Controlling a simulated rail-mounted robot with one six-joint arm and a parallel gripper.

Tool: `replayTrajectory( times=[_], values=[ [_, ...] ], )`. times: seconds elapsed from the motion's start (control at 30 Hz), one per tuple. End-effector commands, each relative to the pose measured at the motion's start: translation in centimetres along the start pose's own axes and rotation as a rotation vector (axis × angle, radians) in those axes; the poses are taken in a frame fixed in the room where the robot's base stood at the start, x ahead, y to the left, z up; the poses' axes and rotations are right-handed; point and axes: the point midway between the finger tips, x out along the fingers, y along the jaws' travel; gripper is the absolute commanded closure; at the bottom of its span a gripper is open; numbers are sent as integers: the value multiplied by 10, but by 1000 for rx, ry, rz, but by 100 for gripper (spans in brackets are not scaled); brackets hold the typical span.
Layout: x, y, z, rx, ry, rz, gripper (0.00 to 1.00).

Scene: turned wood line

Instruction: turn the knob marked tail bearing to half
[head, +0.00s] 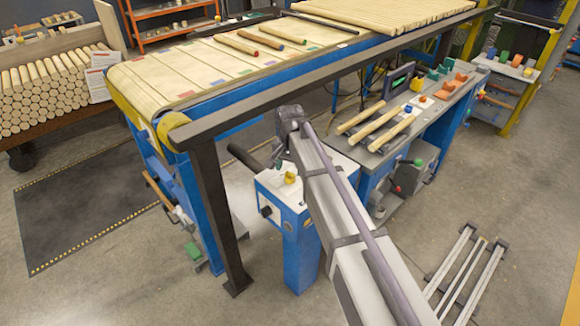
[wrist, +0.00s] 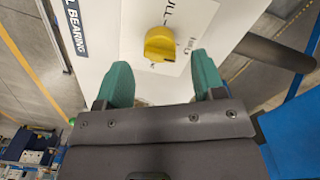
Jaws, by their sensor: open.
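The yellow knob (wrist: 160,44) sits on a white panel (wrist: 118,35) in the wrist view. Printed words lie around it: one ending in "ULL" above right, and another, turned sideways and hard to read, at its right. A dark label (wrist: 74,28) reads "L BEARING", its start cut off. In the head view the knob (head: 290,178) is on the white top of a blue stand (head: 300,248). My gripper (wrist: 162,80) is open, with green fingertips below the knob in the wrist picture, apart from it and empty. Which mark the knob points to is unclear.
A dark cylinder (head: 245,158) sticks out from the stand's left side. The conveyor (head: 190,72) and its dark steel leg (head: 220,215) stand close by. A grey bench (head: 425,125) with turned rods is at the right. Open floor lies in front.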

Motion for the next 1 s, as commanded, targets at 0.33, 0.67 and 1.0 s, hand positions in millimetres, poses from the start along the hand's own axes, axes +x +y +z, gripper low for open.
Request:
replayTrajectory(
  times=[0.33, 0.67, 1.0],
  values=[
    [-77, 0, 0, 0, 0, 0, 37],
    [-73, 0, 0, 0, 0, 0, 37],
    [-73, 94, 77, -363, 0, 1, 37]
  ],
)
